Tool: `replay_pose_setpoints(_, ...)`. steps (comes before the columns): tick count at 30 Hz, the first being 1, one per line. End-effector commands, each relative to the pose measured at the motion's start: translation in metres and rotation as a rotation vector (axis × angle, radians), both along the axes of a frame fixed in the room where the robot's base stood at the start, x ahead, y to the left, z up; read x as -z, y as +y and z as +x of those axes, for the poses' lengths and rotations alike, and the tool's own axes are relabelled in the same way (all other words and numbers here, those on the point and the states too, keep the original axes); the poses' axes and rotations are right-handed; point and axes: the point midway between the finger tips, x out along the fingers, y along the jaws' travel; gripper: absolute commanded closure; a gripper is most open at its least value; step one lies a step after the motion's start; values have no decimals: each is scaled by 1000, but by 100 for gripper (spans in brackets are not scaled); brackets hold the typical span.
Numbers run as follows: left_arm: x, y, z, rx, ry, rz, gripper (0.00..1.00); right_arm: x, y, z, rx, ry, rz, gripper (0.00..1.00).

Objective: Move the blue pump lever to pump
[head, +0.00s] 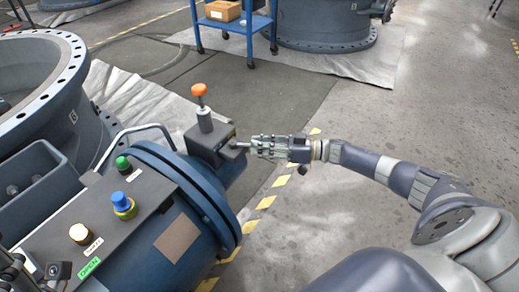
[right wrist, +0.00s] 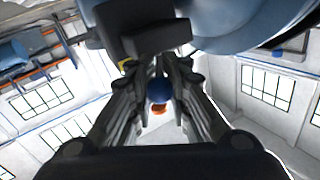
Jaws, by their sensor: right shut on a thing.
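The pump lever's blue knob (right wrist: 159,92) shows between the fingertips in the right wrist view. In the head view the gripper covers the knob. My right gripper (head: 258,147) is shut on it, at the right side of a dark box (head: 210,140) on the blue pump body. The two fingers also show in the right wrist view (right wrist: 158,88), one on each side of the knob. Dark parts at the lower left edge of the head view look like my left gripper (head: 12,272), but its fingers cannot be made out.
An orange-topped knob (head: 200,90) stands upright on the dark box. A metal handrail (head: 135,132) stands behind. The floor at right is clear.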

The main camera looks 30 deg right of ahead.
Motion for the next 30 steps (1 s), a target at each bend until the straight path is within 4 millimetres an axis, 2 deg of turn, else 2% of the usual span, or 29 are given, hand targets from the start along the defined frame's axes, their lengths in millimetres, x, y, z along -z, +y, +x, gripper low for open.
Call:
replay_pose_setpoints(9, 14, 0, -1, 0, -5, -2, 60, 2, 1, 1, -53, 1, 1, 100)
replay_pose_setpoints(30, 17, 0, -1, 0, -2, -1, 60, 1, 1, 2, -71, 1, -1, 100)
